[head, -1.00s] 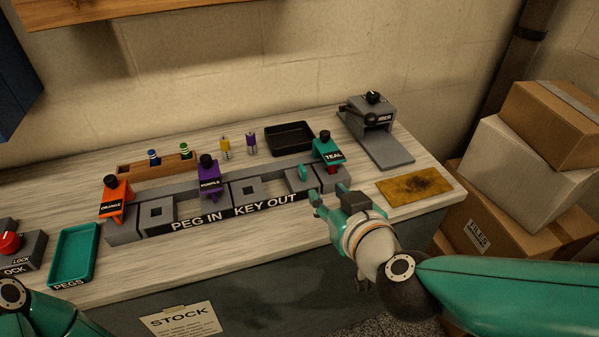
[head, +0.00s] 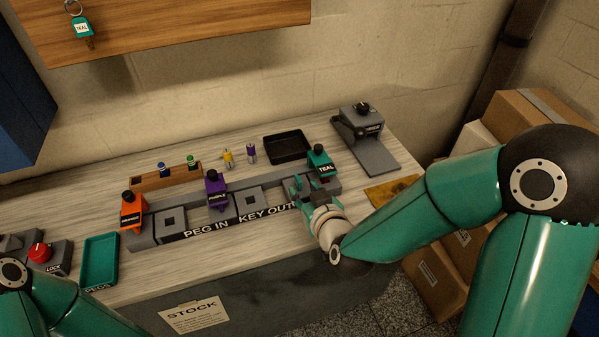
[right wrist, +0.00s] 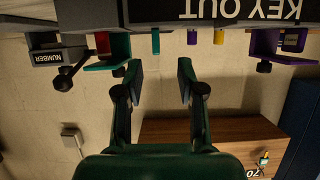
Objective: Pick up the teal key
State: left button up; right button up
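A key with a teal tag marked TEAL (head: 82,27) hangs from the wooden board at the upper left of the head view. A small upright teal piece (right wrist: 155,41) shows in the right wrist view by the KEY OUT strip; I cannot tell whether it is a key. The black-knobbed teal unit marked TEAL (head: 320,163) stands at the rail's right end. My right gripper (head: 311,185) is at the rail, just left of and in front of this unit. Its fingers are open and empty in the right wrist view (right wrist: 159,82), with the upright teal piece beyond the gap. My left gripper is out of view.
The rail (head: 255,208) carries purple (head: 217,190) and orange (head: 131,212) units. Behind it are a peg rack (head: 165,178), loose yellow and purple pegs and a black tray (head: 287,147). A grey device (head: 365,140) stands at right. A teal tray (head: 100,262) lies at left.

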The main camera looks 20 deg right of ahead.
aim_at(299, 181)
jog(key=p+x, duration=0.1)
jog(key=x, duration=0.6)
jog(key=shift+w+d, duration=0.15)
jog(key=shift+d, duration=0.05)
grip_shut()
